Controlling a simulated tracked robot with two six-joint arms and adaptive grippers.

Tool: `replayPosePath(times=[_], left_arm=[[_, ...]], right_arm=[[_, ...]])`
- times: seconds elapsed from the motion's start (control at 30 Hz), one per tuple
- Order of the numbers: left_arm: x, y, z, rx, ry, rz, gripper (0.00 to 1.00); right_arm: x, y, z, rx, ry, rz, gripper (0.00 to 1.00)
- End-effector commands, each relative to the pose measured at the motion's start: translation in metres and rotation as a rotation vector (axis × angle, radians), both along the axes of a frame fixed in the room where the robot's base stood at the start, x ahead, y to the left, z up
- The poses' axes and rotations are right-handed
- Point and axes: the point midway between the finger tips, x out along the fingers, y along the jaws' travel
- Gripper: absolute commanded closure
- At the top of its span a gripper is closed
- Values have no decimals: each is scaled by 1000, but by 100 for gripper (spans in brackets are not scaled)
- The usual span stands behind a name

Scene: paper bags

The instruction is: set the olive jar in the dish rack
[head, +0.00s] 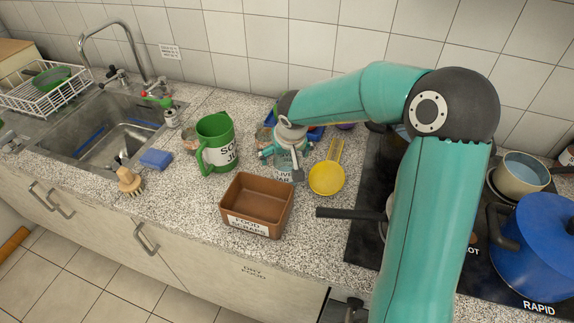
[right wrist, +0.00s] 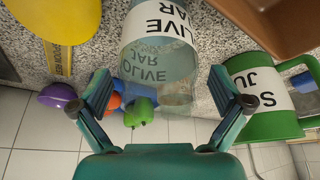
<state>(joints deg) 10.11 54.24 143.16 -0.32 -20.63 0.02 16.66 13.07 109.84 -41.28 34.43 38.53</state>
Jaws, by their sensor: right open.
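The olive jar (head: 285,173) is a clear glass jar with a white label. It stands on the speckled counter behind the brown food box, partly hidden by my right gripper (head: 287,150). In the right wrist view the jar (right wrist: 160,50) appears between and beyond the two fingers of my right gripper (right wrist: 165,95). The fingers are open and spread wide, with the jar not clamped. The dish rack (head: 40,92) is a white wire rack at the far left, beside the sink, with a green bowl in it. My left gripper is not in view.
A green jug (head: 215,145) stands left of the jar, and a brown box (head: 256,205) stands in front. A yellow pan (head: 327,178) lies to the right. The sink (head: 105,130), blue sponge (head: 156,158) and brush (head: 130,182) lie toward the rack.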

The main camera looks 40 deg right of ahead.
Motion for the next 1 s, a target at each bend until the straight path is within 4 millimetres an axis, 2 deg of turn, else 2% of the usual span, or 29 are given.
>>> replayPosePath(times=[0.17, 0.6, 0.63, 1.0], left_arm=[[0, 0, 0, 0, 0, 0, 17], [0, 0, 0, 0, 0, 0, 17], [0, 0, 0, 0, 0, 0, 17], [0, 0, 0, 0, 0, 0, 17]], right_arm=[[0, 0, 0, 0, -1, 0, 0], [0, 0, 0, 0, 0, 0, 73], [0, 0, 1, 0, -2, 0, 76], [1, 0, 6, -1, -3, -2, 76]])
